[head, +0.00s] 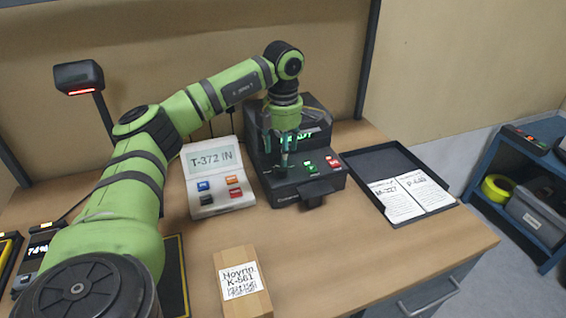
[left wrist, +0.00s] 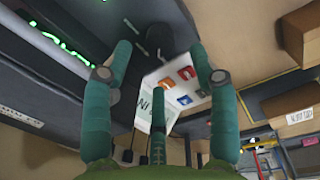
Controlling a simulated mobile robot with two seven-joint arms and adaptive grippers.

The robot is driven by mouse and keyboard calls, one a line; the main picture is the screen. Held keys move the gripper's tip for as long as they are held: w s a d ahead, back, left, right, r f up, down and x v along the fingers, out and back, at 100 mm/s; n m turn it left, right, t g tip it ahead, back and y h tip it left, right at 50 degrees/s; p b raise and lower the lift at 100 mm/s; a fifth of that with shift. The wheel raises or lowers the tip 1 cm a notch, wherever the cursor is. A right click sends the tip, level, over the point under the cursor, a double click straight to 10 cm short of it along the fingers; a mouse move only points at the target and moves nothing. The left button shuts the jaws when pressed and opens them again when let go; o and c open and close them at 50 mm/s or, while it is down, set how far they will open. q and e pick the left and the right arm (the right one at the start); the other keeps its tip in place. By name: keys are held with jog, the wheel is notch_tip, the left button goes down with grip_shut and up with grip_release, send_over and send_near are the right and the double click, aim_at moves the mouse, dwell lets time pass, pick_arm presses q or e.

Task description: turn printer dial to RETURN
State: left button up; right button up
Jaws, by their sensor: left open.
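The dark printer (head: 325,190) stands at the back middle of the desk, with green and red buttons on its front. Its display (head: 318,134) shows green text, partly hidden by my arm. My left gripper (head: 283,158) points down over the left part of the printer's top. Its teal fingers are open. In the left wrist view a black knob-like part (left wrist: 158,38), which looks like the dial, shows between the spread fingertips (left wrist: 160,58). I cannot tell whether the fingers touch it or which way it points. My right gripper is not in view.
Left of the printer is a white panel (head: 215,196) reading T-372 IN, with several coloured buttons. A black tray (head: 372,163) with two labels lies to the right. A labelled box (head: 257,297) sits at the front. Bare desk lies between the box and the tray.

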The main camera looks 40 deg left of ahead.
aim_at(281, 171)
pick_arm(q)
jog(key=shift+w+a+f+p, duration=0.1)
jog(key=shift+f+p, duration=0.15)
jog(key=shift+f, duration=1.1)
jog(key=shift+w+f+p, duration=0.1)
jog(key=shift+f+p, duration=0.15)
jog(key=shift+f, duration=1.1)
